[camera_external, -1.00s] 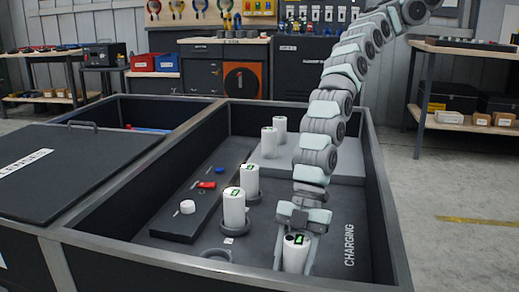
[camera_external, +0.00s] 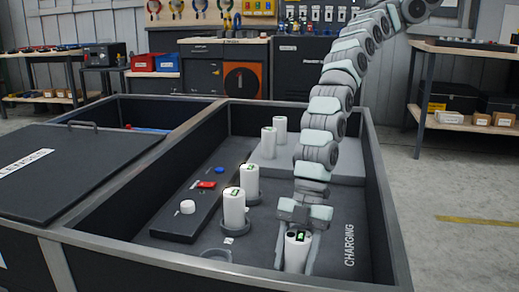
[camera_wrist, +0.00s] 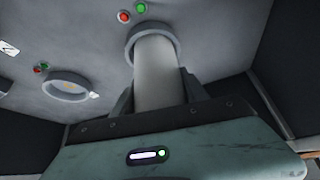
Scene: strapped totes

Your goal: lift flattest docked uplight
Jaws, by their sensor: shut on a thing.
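My gripper (camera_external: 294,262) points down into the tote and is shut on a white cylindrical uplight (camera_external: 297,255) with a small green display on top. In the wrist view that uplight (camera_wrist: 157,72) stands between my two fingers, its far end at a grey dock ring (camera_wrist: 150,42). I cannot tell whether it is clear of the ring. Two more uplights with green displays stand in grey rings to the left, one in front (camera_external: 234,208) and one behind it (camera_external: 249,181). Their exact charge levels are too small to read.
An empty dock ring (camera_external: 215,254) sits at the front left of the tote. Two white uplights (camera_external: 268,143) (camera_external: 279,129) stand on a raised grey platform (camera_external: 330,160). A dark ledge holds a white cap (camera_external: 187,206), a red piece (camera_external: 206,184) and a blue piece (camera_external: 219,169). Tote walls (camera_external: 385,200) surround everything.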

